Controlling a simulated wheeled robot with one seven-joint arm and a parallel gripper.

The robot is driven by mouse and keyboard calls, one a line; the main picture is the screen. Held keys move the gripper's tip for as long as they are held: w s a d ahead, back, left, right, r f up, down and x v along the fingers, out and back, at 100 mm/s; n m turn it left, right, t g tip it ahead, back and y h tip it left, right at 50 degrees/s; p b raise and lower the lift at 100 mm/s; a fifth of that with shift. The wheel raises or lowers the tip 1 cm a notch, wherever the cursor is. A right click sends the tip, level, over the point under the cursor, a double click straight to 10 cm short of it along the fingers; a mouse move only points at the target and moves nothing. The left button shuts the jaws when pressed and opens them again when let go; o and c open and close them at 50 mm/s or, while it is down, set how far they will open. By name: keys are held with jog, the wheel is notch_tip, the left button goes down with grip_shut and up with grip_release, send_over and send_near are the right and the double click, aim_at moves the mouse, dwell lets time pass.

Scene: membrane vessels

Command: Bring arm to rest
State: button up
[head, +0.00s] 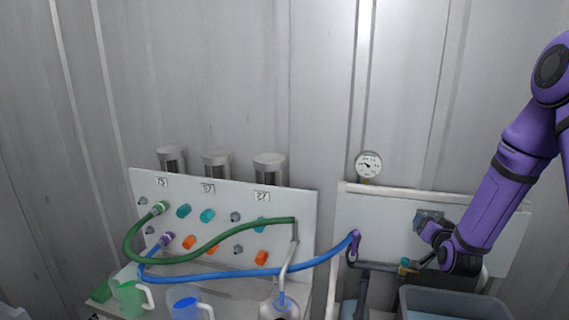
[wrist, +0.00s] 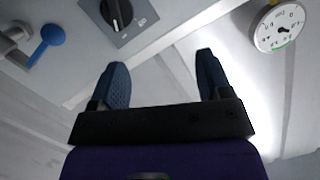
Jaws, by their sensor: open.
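My gripper (wrist: 161,62) is open in the wrist view, with two dark blue fingers apart and nothing between them. A black rotary knob on a grey plate (wrist: 117,14) lies beyond the left fingertip, with a visible gap in the picture. In the head view my purple arm reaches in from the right, and its hand is in front of the right white panel (head: 375,212). The fingertips are hard to make out there against the grey plate.
A pressure gauge (head: 368,165) stands above the panel; it also shows in the wrist view (wrist: 280,27). A blue lever (wrist: 47,45) is at left there. A grey-blue tub (head: 455,303) sits below my arm. Green (head: 205,250) and blue (head: 250,275) hoses cross the left board's front.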

jog(key=s+a+r+n+g+y, duration=0.1)
jog(key=s+a+r+g, duration=0.1)
jog(key=s+a+r, duration=0.3)
jog(key=s+a+r+n+g, duration=0.1)
jog(key=s+r+n+g, duration=0.15)
jog(key=r, duration=0.45)
jog(key=s+a+r+n+g+y, duration=0.1)
jog(key=s+a+r, duration=0.1)
jog(key=s+r, duration=0.3)
jog(key=s+a+r+g, duration=0.1)
jog(key=s+r, duration=0.1)
jog(key=s, duration=0.6)
jog(key=s+a+r+n+g, duration=0.1)
jog(key=s+a+r+g, duration=0.1)
jog(key=s, duration=0.6)
jog(key=s+a+r+n+g, duration=0.1)
jog(key=s+r, duration=0.3)
jog(key=s, duration=0.4)
jog(key=shift+s+a+r+g+y, duration=0.15)
jog(key=shift+a+g+y, duration=0.2)
jog(key=shift+g, duration=0.2)
